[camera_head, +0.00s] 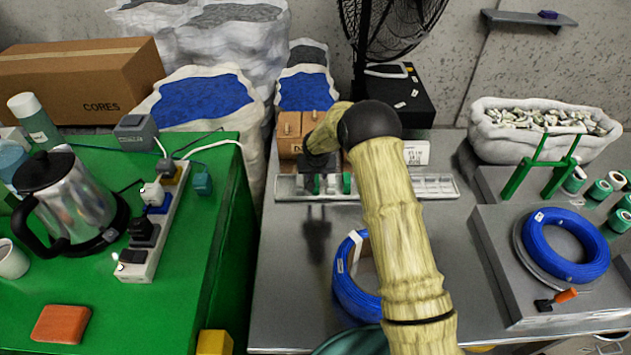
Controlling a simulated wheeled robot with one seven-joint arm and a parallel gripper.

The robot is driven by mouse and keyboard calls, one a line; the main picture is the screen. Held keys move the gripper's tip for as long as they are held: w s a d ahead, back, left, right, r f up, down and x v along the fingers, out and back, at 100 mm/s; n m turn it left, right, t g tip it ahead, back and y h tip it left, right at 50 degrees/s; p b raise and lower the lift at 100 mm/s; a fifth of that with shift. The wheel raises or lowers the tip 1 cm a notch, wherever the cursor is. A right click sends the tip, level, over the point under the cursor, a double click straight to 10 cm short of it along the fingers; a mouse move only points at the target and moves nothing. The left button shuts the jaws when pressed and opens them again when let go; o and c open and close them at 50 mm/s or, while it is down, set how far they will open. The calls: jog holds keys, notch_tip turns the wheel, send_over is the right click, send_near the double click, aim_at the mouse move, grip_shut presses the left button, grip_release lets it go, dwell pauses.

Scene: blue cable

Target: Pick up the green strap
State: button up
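My gripper (322,172) is at the far side of the metal table, over a slotted light grey tray (430,187). It points down, and its fingers are too small and dark to show whether they are open or shut. Two small green pieces show at the tray, one at the fingers and one green piece (347,183) just to their right. I cannot tell whether either is the green strap or whether my gripper touches them. My own arm covers part of the tray and table.
Cardboard boxes (289,129) stand behind the tray. A blue cable coil (352,290) lies on the table left of my arm, and another blue coil (566,245) on the raised block at right. Green spools (600,190) and a green stand (540,165) are at right.

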aim_at(315, 178)
jog(key=shift+p+x, duration=0.5)
jog(key=shift+x, duration=2.1)
jog(key=shift+w+a+r, duration=0.1)
jog(key=shift+w+a, duration=0.05)
jog(key=shift+w, duration=0.05)
jog(key=c, duration=0.7)
